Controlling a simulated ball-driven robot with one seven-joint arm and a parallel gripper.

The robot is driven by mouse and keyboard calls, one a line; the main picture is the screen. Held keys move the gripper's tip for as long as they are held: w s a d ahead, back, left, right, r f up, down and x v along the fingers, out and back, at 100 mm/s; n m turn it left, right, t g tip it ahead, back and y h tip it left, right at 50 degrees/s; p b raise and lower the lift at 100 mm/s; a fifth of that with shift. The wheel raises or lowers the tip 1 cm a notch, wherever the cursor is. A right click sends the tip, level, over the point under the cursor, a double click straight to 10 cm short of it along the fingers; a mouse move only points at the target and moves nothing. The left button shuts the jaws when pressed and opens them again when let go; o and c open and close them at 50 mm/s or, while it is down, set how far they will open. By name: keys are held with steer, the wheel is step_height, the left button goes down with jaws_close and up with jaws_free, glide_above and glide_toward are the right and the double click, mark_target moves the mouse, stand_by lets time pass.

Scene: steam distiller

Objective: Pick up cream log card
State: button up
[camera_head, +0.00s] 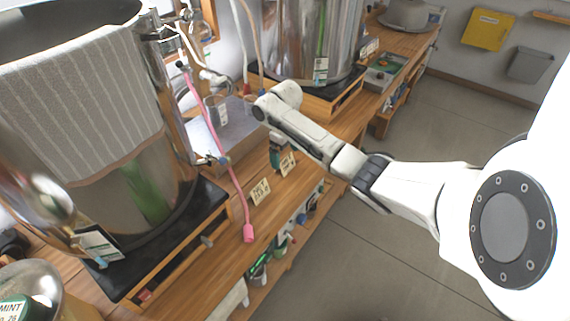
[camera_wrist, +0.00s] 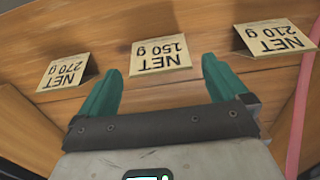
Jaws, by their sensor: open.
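Several cream cards with black print stand on the wooden bench, and I cannot tell which one the task means. In the wrist view, upside down, are a NET 270 g card (camera_wrist: 64,71) at left, a NET 150 g card (camera_wrist: 160,55) in the middle and a NET 210 g card (camera_wrist: 274,38) at right. My gripper (camera_wrist: 162,75) is open and empty, its green fingers pointing toward the middle card and either side of its near edge. In the head view, one cream card (camera_head: 261,191) stands near the pink hose and another (camera_head: 288,163) beside my gripper (camera_head: 276,152).
The pink hose (camera_head: 236,185) hangs down to the bench close to the cards. Large steel vessels (camera_head: 140,175) stand on the bench, with a grey box (camera_head: 222,133) between them. The bench's front edge runs close by the cards; open floor (camera_head: 350,250) lies beyond it.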

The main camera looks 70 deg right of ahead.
steer(key=shift+f, duration=0.95)
steer(key=c, duration=1)
steer(key=shift+r, duration=0.1)
